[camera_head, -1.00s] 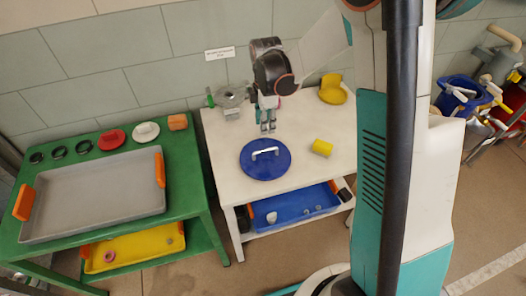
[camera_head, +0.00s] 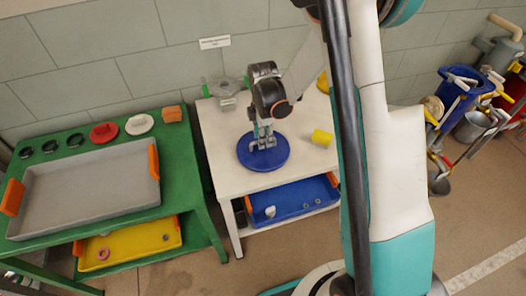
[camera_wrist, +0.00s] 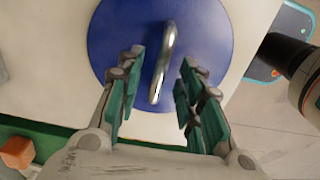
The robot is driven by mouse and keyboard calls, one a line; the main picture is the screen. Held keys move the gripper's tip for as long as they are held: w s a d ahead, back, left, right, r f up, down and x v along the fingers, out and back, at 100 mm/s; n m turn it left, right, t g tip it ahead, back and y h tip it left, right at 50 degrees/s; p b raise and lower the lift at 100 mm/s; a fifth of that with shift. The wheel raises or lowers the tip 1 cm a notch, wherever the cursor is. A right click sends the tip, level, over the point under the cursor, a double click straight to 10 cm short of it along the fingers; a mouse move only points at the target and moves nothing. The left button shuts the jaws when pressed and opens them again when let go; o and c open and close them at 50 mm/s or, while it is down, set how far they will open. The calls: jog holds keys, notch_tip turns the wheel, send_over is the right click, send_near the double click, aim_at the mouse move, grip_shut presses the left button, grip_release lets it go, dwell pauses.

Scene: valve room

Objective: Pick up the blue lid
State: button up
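The blue lid (camera_head: 277,160) is a round disc with a silver handle, lying flat on the white table (camera_head: 223,180). My gripper (camera_head: 263,144) is over the lid in the head view, with its fingertips at the handle. In the wrist view, the lid (camera_wrist: 215,30) fills the upper middle and its curved handle (camera_wrist: 163,55) stands between the two teal fingers of my gripper (camera_wrist: 160,88). The fingers are open, with a gap on each side of the handle. I cannot tell how far above the lid the fingertips are.
A yellow cylinder (camera_head: 322,137) lies right of the lid. A metal valve part (camera_head: 228,92) is behind it. A blue tray (camera_head: 292,201) is on the shelf below. The green table (camera_head: 190,165) with a grey tray (camera_head: 85,190) stands left.

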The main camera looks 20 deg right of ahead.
notch_tip(320, 180, down, 3)
jog(key=shift+r+b, duration=0.1)
jog(key=shift+b, duration=0.3)
jog(key=shift+r, duration=0.1)
jog(key=shift+c, duration=0.3)
grip_shut()
